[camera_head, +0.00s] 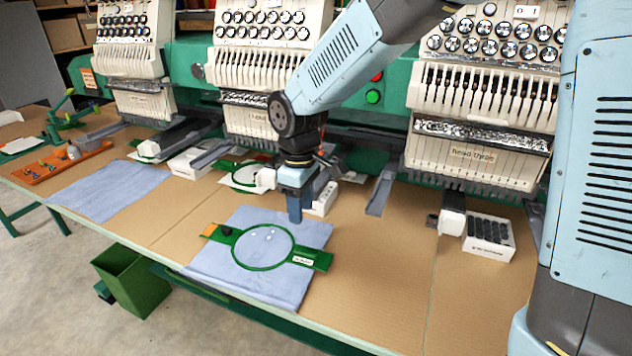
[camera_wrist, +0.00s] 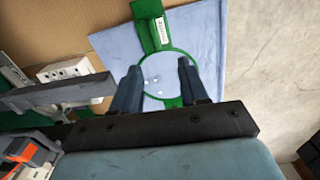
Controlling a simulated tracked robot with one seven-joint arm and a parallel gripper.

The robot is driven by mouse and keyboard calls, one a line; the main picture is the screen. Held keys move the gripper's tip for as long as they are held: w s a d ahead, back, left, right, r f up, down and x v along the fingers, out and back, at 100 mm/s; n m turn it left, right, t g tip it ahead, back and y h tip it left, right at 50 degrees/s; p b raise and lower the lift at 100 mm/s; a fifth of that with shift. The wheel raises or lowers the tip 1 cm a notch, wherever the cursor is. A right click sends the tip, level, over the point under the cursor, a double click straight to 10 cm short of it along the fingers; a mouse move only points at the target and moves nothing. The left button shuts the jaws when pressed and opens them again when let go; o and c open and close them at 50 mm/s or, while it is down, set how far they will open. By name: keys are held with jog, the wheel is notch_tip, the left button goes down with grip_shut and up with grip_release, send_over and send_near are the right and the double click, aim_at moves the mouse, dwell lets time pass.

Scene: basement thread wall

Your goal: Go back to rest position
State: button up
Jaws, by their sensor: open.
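My gripper (camera_head: 295,208) hangs from my light-blue arm over the table, just above the back right part of the front blue cloth. In the wrist view my gripper (camera_wrist: 158,85) shows two dark fingers spread apart with nothing between them. A green embroidery hoop (camera_head: 262,267) lies on the front blue cloth (camera_head: 215,270), with green arms out to both sides and a white label on the right one. The hoop also shows in the wrist view (camera_wrist: 187,58), beyond the fingertips. Small white spots lie inside the ring.
Multi-needle embroidery machine heads (camera_head: 480,100) stand along the back. A white box with dark items (camera_head: 488,237) sits at the right. Another blue cloth (camera_head: 110,190) and an orange tray (camera_head: 62,165) lie at the left. A green bin (camera_head: 135,282) stands on the floor. The front right tabletop is clear.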

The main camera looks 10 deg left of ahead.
jog(key=d+r+m+t, duration=0.1)
jog(key=d+r+m, duration=0.4)
jog(key=d, duration=0.5)
jog(key=d+r+m+t, duration=0.2)
jog(key=d+r, duration=0.4)
jog(key=d, duration=0.3)
jog(key=s+d+r+m+t, duration=0.1)
jog(key=s+d+r+m, duration=0.1)
jog(key=s+d+m, duration=0.2)
jog(key=s+d+r+m+t, duration=0.1)
jog(key=s+d+r+m, duration=0.2)
jog(key=s+d, duration=0.4)
jog(key=d, duration=0.3)
jog(key=shift+d+m+t, duration=0.3)
jog(key=shift+d+m, duration=0.05)
jog(key=shift+m, duration=0.05)
